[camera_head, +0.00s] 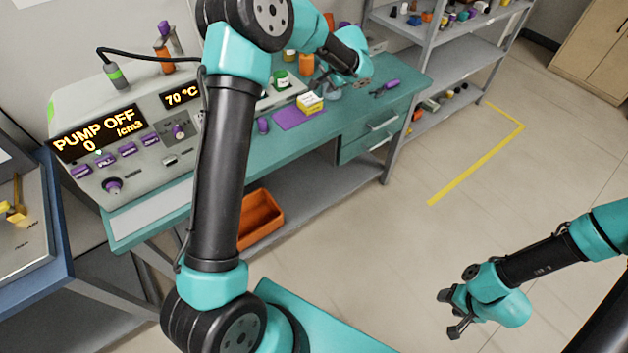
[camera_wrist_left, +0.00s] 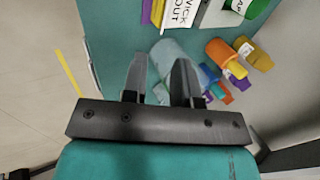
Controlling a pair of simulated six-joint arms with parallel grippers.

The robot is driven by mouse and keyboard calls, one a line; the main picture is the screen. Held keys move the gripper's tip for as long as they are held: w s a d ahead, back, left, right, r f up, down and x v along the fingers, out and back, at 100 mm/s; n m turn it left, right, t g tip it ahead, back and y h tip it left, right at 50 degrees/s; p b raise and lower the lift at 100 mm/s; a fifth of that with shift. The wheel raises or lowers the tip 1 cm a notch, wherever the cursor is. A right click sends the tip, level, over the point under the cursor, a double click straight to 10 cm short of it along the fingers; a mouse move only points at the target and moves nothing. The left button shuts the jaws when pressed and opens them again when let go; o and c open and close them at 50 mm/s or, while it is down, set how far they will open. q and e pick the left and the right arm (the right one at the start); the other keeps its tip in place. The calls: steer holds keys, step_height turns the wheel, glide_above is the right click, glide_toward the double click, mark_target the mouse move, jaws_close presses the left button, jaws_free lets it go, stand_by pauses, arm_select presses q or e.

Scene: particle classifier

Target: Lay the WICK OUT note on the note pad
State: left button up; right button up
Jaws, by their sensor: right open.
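The WICK OUT note (camera_wrist_left: 180,14) shows at the top edge of the left wrist view, white with black letters, beside a yellow piece. In the head view a small yellow and white block (camera_head: 310,102), seemingly this note, lies over a flat purple sheet (camera_head: 292,118) on the bench; I cannot tell whether that sheet is the note pad. My left gripper (camera_head: 362,80) is above the bench, right of the block. In the left wrist view its fingers (camera_wrist_left: 158,78) are apart, with nothing clearly held. My right gripper (camera_head: 452,316) is open and empty over the floor, away from the bench.
A purple item (camera_head: 388,86) lies at the bench's right. The PUMP OFF panel (camera_head: 98,132) is left.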

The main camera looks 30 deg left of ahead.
arm_select(q)
steer(key=s+d+f+g+h, duration=0.1)
steer(key=s+d+f+h, duration=0.25)
steer(key=s+f, duration=0.45)
steer(key=s+d+f+g+h, duration=0.1)
steer(key=s+d+f+h, duration=0.35)
steer(key=f, duration=0.65)
steer(key=s+d+f+n, duration=0.2)
steer(key=s+f+n, duration=0.1)
steer(key=s, duration=0.9)
steer(key=s+d+f+n, duration=0.3)
steer(key=s+f+n, duration=0.1)
steer(key=s, duration=0.8)
steer(key=shift+s+f+h, duration=0.15)
steer(key=shift+f+h, duration=0.15)
steer(key=shift+f, duration=0.45)
steer(key=shift+d, duration=0.1)
